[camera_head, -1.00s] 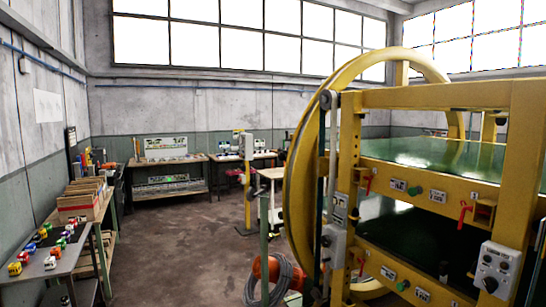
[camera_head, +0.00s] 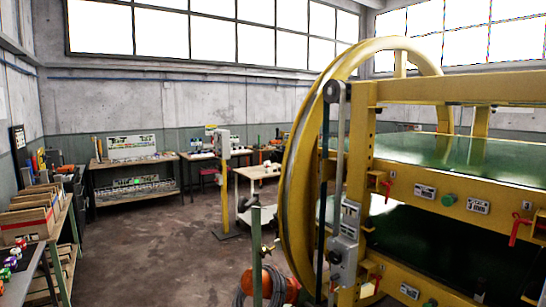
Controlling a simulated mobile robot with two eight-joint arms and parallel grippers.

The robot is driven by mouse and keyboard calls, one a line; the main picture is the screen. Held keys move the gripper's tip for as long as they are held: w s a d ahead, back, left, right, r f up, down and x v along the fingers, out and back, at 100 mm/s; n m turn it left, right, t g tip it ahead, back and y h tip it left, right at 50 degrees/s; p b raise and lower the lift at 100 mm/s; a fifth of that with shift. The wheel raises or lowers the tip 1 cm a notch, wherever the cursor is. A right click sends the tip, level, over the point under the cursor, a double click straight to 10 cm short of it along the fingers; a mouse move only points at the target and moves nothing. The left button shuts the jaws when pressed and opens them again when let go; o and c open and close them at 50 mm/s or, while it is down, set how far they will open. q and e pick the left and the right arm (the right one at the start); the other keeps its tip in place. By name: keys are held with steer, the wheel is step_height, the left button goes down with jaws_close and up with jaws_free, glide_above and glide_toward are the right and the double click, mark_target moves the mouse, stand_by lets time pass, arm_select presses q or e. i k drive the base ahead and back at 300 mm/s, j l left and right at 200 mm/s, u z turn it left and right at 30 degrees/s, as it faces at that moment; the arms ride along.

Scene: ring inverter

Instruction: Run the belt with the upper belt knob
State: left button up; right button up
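The yellow ring inverter (camera_head: 300,180) stands at the right, with a big upright ring and a frame holding two green belts. The upper belt (camera_head: 420,148) lies above the dark lower belt (camera_head: 400,222). A green round knob (camera_head: 448,200) sits on the upper yellow beam between two white labels. I cannot tell whether it is the upper belt knob. A grey box (camera_head: 345,240) is fixed to the frame's near post. Another green knob (camera_head: 430,303) shows at the bottom edge. Neither of my grippers is in view.
Red-handled levers (camera_head: 386,187) stick out from the frame. An orange object (camera_head: 272,285) with a grey coiled hose and a green post (camera_head: 257,255) stand before the ring. A bench with boxes (camera_head: 28,222) is at the left. The middle floor (camera_head: 170,240) is clear.

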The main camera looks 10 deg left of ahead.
mark_target(273, 157)
steer(key=i+j, duration=0.25)
steer(key=j, duration=0.15)
steer(key=i+j, duration=0.25)
steer(key=j, duration=0.15)
steer(key=i+j, duration=0.25)
steer(key=j, duration=0.15)
